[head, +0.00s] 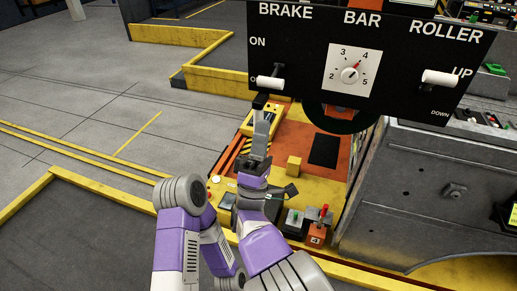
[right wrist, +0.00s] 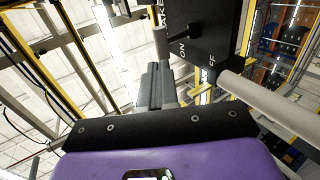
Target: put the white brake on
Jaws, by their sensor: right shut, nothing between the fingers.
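The black control panel (head: 310,50) carries the BRAKE lever at its left, a white handle (head: 271,83) that sits low, beside the partly covered lower label and below ON. My right gripper (head: 261,102) is shut and empty. Its tips are just below and slightly left of the handle in the head view; whether they touch it I cannot tell. My left gripper is not in view.
The panel also has a BAR dial (head: 349,75) and a white ROLLER lever (head: 440,78) at the right. Below are an orange and yellow platform (head: 325,185) and small boxes with red and green controls (head: 316,222). A grey machine body (head: 430,180) stands at the right. Grey floor is free at the left.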

